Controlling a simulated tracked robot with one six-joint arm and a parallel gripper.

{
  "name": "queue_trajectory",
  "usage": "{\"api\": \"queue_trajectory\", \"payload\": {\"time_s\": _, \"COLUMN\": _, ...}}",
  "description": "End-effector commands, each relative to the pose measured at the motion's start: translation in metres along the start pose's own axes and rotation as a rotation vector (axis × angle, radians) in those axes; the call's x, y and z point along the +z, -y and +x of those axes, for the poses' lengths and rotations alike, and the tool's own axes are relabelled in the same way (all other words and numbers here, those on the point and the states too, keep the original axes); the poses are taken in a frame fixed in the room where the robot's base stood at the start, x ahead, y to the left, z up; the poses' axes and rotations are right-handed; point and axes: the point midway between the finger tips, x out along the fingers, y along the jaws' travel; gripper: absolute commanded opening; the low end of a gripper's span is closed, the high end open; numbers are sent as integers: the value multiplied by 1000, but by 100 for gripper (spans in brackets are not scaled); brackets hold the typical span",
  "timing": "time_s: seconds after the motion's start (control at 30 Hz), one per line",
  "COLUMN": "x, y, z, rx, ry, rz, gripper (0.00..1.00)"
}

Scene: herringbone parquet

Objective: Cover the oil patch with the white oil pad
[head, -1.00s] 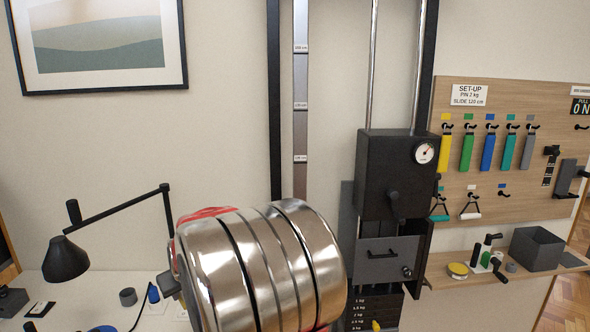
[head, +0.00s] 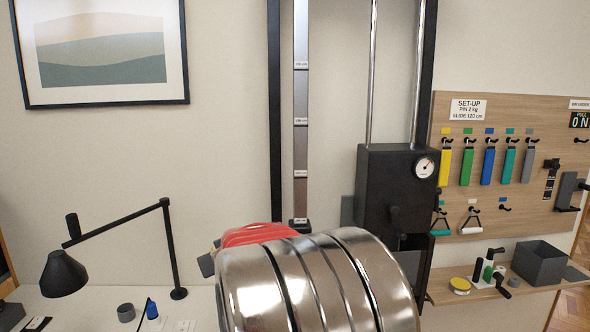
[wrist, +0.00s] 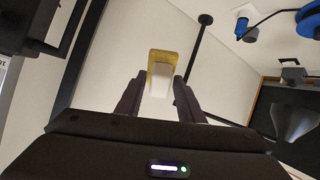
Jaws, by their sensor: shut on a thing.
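In the wrist view my gripper (wrist: 160,80) is shut on a small block with a white face and a yellow upper part, which looks like the white oil pad (wrist: 160,82). The pad sits between the two dark fingertips, clear of any surface I can make out. In the head view my shiny arm links fill the lower middle and my gripper is out of sight. I see no oil patch in either view.
A black weight-stack machine (head: 397,185) stands right of my arm. Right of it is a wooden pegboard (head: 520,130) with coloured straps, above a shelf with a grey bin (head: 540,263). A black desk lamp (head: 65,272) stands on the white table at left.

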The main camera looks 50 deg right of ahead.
Motion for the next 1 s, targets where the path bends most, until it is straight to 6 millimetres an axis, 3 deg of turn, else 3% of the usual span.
{"api": "queue_trajectory", "payload": {"time_s": 0.37, "x": -42, "y": -76, "z": -32, "rx": 138, "ry": -244, "rz": -1, "gripper": 17}}
{"api": "queue_trajectory", "payload": {"time_s": 0.7, "x": -101, "y": -176, "z": -115, "rx": 318, "ry": -565, "rz": -33, "gripper": 17}}
{"api": "queue_trajectory", "payload": {"time_s": 0.9, "x": -126, "y": -213, "z": -169, "rx": 386, "ry": -687, "rz": -54, "gripper": 17}}
{"api": "queue_trajectory", "payload": {"time_s": 1.0, "x": -132, "y": -221, "z": -185, "rx": 400, "ry": -715, "rz": -57, "gripper": 17}}
